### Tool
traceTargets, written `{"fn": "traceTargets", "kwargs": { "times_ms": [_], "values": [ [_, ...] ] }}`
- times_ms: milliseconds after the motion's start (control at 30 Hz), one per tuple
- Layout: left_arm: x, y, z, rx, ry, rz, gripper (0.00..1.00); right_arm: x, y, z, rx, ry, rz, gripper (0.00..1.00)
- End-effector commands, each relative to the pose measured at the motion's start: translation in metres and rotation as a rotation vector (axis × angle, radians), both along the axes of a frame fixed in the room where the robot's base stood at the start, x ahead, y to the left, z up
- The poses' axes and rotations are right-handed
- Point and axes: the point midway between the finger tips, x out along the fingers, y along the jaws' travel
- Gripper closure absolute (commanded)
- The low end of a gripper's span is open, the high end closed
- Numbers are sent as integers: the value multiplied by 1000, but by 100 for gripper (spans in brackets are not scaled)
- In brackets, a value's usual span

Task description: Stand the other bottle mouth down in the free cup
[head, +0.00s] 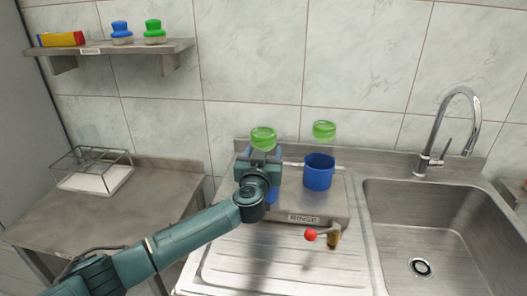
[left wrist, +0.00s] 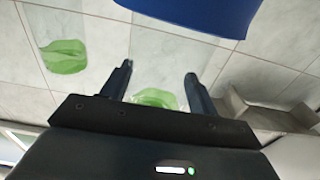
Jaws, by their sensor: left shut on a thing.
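One clear bottle with a green base (head: 324,130) stands mouth down over the right blue cup (head: 318,173); it also shows in the left wrist view (left wrist: 64,56). The other green-based bottle (head: 263,137) is upside down in my left gripper (head: 261,160), which is shut on it. In the left wrist view that bottle (left wrist: 155,98) lies between the fingers (left wrist: 158,69), and a blue cup (left wrist: 205,12) is close by. The left blue cup (head: 272,196) is mostly hidden behind my gripper; whether the held bottle's mouth is inside it I cannot tell. My right gripper is out of view.
The cups are on a steel ledge labelled RINGE or similar (head: 303,218). In front is a red-knobbed lever (head: 311,234). A sink (head: 440,235) with a faucet (head: 438,125) is at right. A wall shelf (head: 110,47) and a wire rack (head: 95,170) are at left.

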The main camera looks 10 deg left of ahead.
Motion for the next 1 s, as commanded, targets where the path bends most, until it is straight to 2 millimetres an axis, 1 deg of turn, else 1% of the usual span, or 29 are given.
{"fn": "traceTargets", "kwargs": {
  "times_ms": [233,433,467,500,767,1000],
  "values": [
    [0,0,-6,1,1,-1,62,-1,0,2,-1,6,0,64],
    [0,0,-6,0,1,-1,62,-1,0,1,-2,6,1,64],
    [0,0,-6,0,0,-1,38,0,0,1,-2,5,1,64],
    [0,0,-6,0,1,-1,35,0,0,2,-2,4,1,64],
    [0,0,-6,1,1,-1,15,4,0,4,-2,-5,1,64],
    [0,0,-6,1,1,0,15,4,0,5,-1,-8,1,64]
  ]
}}
